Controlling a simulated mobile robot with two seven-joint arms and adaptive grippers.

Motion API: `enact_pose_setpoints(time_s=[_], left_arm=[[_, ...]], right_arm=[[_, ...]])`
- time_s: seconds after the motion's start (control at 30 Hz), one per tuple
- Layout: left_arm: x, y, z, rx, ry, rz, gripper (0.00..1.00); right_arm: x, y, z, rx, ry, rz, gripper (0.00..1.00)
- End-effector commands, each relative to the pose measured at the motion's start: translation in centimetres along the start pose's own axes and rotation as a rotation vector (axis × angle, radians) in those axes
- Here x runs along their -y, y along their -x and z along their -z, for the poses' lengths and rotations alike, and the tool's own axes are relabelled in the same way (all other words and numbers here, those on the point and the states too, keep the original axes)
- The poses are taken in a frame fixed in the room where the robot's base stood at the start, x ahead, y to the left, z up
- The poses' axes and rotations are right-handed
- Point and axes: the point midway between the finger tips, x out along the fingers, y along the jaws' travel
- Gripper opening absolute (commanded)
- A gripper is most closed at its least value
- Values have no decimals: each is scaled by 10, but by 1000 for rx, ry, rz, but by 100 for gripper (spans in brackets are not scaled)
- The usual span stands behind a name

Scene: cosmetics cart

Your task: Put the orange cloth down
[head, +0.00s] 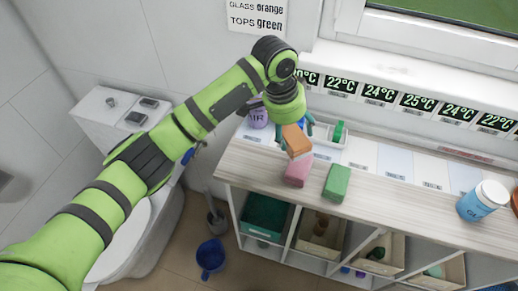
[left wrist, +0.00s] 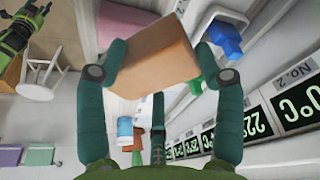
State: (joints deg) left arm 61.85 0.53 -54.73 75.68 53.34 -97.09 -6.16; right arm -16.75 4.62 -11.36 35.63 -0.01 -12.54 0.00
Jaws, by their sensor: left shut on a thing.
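The orange cloth (head: 296,141) is a folded, block-like piece. My left gripper (head: 297,127) is shut on it above the left part of the shelf top. In the left wrist view the cloth (left wrist: 155,58) sits between the teal fingers. In the head view a pink cloth (head: 298,171) shows just below the orange one; whether they touch I cannot tell. A green cloth (head: 336,183) lies to the right on the shelf top.
A white tray (head: 330,157) with a green item stands behind the cloths. A purple-labelled jar (head: 257,118) is at the left end. A blue-white jar (head: 482,200) stands at the right. The wooden shelf top (head: 400,207) is bare between green cloth and jar.

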Motion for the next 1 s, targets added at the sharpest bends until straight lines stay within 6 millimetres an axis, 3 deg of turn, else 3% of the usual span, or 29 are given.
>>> enact_pose_setpoints(time_s=[0.13, 0.33, 0.6, 0.8, 1.0], left_arm=[[14, -8, -38, 3, 4, 0, 42], [27, -21, -73, 0, 3, 0, 42], [30, -41, -88, 2, 2, -1, 42], [30, -63, -93, -1, 0, 0, 42], [31, -66, -93, -1, -1, 1, 42]], right_arm=[[4, 19, -17, 30, 0, 5, 40], [5, 30, -16, 30, 0, 7, 40], [2, 38, 4, -1, 1, 4, 40], [2, 43, 4, -1, 1, 4, 40], [3, 42, 1, 4, 2, 4, 40]])
